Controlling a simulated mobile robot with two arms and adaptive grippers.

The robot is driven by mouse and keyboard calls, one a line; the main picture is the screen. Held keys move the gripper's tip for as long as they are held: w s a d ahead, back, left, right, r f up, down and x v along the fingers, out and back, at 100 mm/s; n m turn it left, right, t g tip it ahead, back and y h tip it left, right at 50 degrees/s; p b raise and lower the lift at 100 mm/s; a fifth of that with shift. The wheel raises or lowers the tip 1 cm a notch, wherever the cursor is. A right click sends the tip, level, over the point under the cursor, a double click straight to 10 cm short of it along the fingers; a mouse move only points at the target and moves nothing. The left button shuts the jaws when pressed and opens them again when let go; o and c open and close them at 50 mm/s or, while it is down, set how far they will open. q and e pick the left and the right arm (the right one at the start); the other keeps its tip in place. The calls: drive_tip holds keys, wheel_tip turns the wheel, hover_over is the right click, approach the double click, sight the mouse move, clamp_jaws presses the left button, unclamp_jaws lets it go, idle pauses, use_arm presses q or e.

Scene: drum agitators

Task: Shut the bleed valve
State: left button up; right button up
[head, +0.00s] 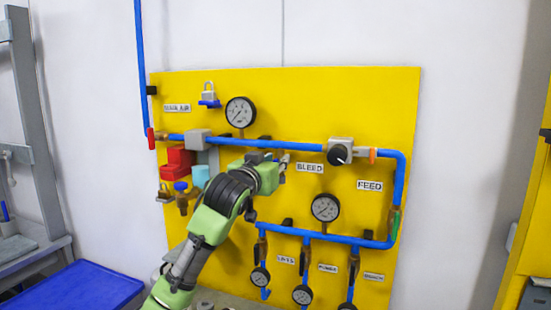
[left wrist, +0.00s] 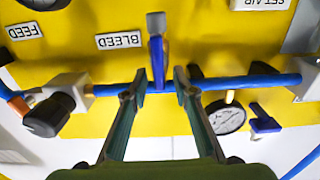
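The BLEED label (head: 310,168) is on the yellow panel, right of my left gripper (head: 282,165); the label also shows upside down in the left wrist view (left wrist: 118,40). A short blue stub with a grey end, apparently the bleed valve (left wrist: 156,52), branches off the blue pipe (left wrist: 225,84). My left gripper (left wrist: 158,82) is open, its two fingers on either side of the stub with gaps showing. Whether either finger touches the stub or pipe cannot be told. In the head view my gripper mostly hides the valve. My right gripper is not in view.
A black knob (head: 338,154) sits on the pipe to the right. A round gauge (head: 240,112) is above left, another gauge (head: 325,208) below right. Red boxes (head: 176,164) and a brass valve (head: 182,198) are left of my gripper. A blue tray (head: 75,290) is lower left.

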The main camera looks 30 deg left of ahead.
use_arm(q)
clamp_jaws()
